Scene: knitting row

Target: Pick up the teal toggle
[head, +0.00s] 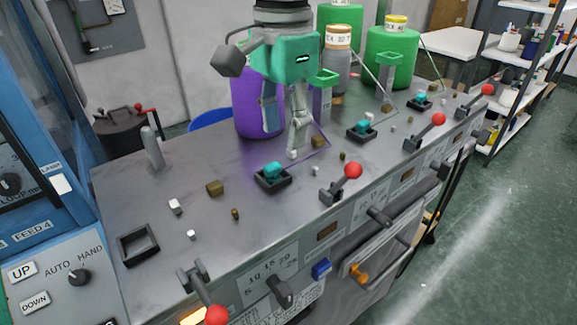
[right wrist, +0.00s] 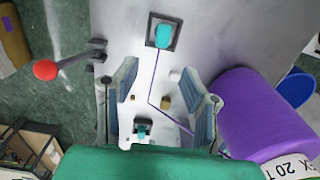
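Three teal toggles sit in black square frames along the grey machine top. The nearest teal toggle (head: 272,170) is in front of and below my right gripper (head: 281,143). It also shows in the right wrist view (right wrist: 163,35), ahead of the fingertips. A second teal toggle (head: 363,126) and a third teal toggle (head: 421,98) sit farther right. The second appears low between the fingers in the wrist view (right wrist: 142,130). My right gripper is open and empty, fingers pointing down, apart from the nearest toggle. My left gripper is not in view.
A purple cone (head: 247,105) stands behind the gripper, with its thread running to the nearest toggle's area. A lever with a red ball (head: 353,170) stands right of that toggle. An empty black frame (head: 139,244) and small blocks (head: 215,188) lie to the left.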

